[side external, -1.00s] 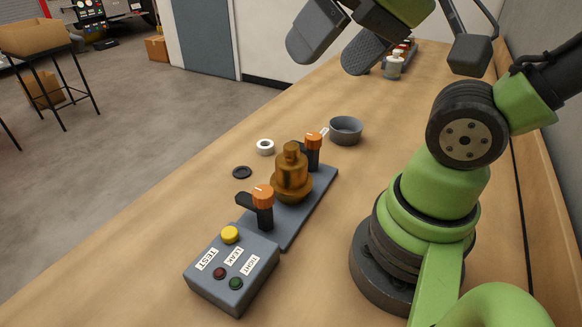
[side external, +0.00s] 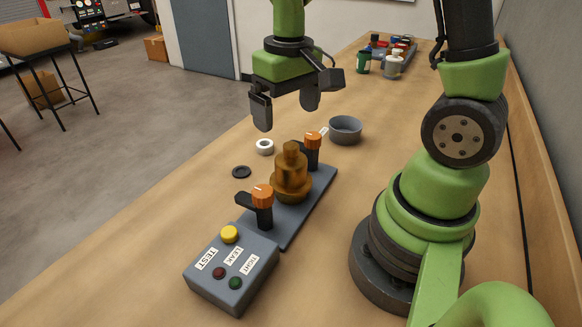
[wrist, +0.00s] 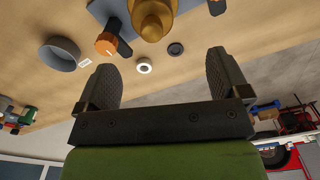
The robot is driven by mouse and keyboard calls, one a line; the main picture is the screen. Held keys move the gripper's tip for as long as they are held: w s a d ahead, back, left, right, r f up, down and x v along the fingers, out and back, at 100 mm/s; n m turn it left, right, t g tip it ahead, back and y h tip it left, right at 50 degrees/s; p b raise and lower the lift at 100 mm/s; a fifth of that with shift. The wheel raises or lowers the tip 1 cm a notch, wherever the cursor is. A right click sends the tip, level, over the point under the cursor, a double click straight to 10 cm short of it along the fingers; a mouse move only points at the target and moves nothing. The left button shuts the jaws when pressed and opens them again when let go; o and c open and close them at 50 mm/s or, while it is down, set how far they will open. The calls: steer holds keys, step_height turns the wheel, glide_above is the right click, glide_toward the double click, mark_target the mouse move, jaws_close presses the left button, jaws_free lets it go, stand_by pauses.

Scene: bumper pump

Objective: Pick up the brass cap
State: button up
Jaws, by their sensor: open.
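The brass cap (side external: 291,160) is the narrow stepped top on a round brass body (side external: 291,188), upright on a grey base plate (side external: 311,207). In the wrist view the brass piece (wrist: 152,18) is cut off by the top edge. My gripper (side external: 288,117) hangs above and behind the brass piece, fingers pointing down, apart from it. In the wrist view my gripper (wrist: 165,75) has its two fingers wide apart with nothing between them.
Orange-knobbed clamps (side external: 263,197) (side external: 313,141) stand on both sides of the brass piece. A grey control box (side external: 232,275) sits in front. A grey bowl (side external: 346,132), a white ring (side external: 265,147) and a black ring (side external: 242,172) lie nearby. Bottles (side external: 393,66) stand far back.

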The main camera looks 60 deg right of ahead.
mark_target(291, 159)
steer(key=shift+d+f, duration=0.2)
steer(key=shift+f, duration=0.35)
steer(key=f, duration=1)
steer(key=shift+d, duration=0.3)
steer(key=c, duration=1.2)
steer(key=shift+r, duration=0.1)
